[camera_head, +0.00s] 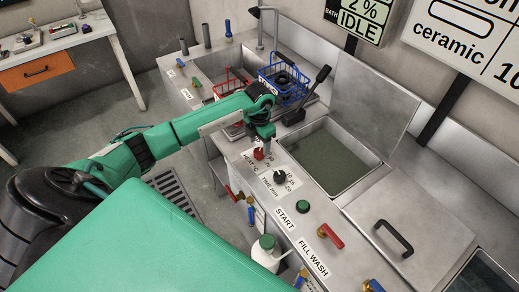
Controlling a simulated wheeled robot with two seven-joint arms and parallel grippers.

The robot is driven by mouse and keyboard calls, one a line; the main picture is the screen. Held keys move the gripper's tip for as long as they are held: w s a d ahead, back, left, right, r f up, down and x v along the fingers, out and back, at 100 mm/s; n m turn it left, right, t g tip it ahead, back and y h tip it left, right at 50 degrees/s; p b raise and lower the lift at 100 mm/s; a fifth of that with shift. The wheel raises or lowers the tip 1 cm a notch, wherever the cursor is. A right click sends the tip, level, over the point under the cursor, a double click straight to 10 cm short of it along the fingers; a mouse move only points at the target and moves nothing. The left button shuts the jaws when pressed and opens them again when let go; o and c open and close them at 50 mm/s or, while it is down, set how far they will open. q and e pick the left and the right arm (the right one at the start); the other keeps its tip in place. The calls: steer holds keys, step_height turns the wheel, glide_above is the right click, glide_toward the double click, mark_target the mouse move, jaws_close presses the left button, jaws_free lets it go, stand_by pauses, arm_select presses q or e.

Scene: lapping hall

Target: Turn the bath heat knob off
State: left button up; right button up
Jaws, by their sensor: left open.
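The bath heat knob (259,154) is small and red. It sits on the metal front panel beside the "HEAT °C" label (251,164). My left gripper (262,141) points down right over this knob, with its fingertips very close to it. The jaws are open, but I cannot tell whether they touch the knob or are around it. The gripper hides part of the knob and its scale. The bath (328,155) to the right has its lid up and holds dark greenish liquid. My right gripper is not in view.
A black time knob (280,176) and a green start button (303,207) sit nearby on the panel. A red lever (330,237) stands farther right. Behind my gripper are a black lever (318,80) and a blue wire basket (284,84). A white bottle (266,252) stands in front.

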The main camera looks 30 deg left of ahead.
mark_target(259, 151)
arm_select(q)
steer(key=shift+f+p, duration=0.4)
steer(key=shift+f, duration=2.25)
steer(key=c, duration=1)
